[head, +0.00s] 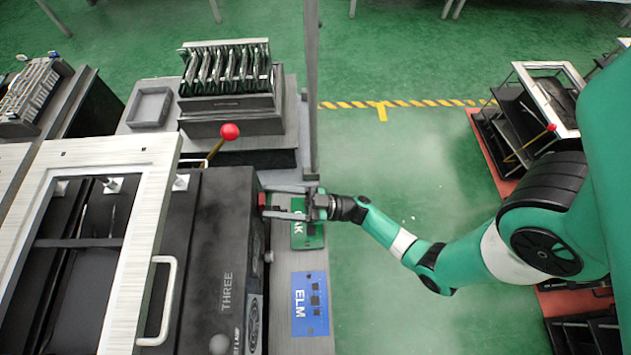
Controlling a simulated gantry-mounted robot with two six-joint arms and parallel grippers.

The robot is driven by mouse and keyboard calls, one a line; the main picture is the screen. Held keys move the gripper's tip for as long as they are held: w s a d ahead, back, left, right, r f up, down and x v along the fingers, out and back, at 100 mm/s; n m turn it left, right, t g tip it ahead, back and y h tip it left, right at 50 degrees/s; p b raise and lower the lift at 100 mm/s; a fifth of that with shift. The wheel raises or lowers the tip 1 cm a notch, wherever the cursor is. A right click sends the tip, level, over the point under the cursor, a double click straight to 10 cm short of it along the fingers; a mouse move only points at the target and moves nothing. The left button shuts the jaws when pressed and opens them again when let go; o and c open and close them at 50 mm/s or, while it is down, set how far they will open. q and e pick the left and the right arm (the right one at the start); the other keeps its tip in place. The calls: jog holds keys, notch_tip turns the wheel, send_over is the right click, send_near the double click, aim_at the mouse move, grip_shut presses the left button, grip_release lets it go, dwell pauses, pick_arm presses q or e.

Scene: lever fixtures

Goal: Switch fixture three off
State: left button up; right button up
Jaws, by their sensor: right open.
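Fixture three is a dark box (205,240) marked THREE, at the left of the head view, with a light metal frame (150,165) and a pale handle (170,300) on top. A lever with a red ball knob (230,131) rises at its far end, tilted to the right. A small red part (262,200) shows on the box's right side. My right gripper (270,203) is open, its fingers pointing left at that red part; whether they touch it I cannot tell. The knob is apart from the gripper. My left gripper is not in view.
A rack of upright plates (228,75) and a small grey tray (150,107) stand behind the box. A green card (308,238) lies partly under my gripper, near a blue ELM card (309,304). A grey post (311,90) rises nearby. Another fixture (545,95) stands right.

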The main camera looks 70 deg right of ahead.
jog(key=s+d+p, duration=0.3)
jog(key=s+d, duration=0.1)
jog(key=s, duration=0.8)
jog(key=shift+d+f, duration=0.1)
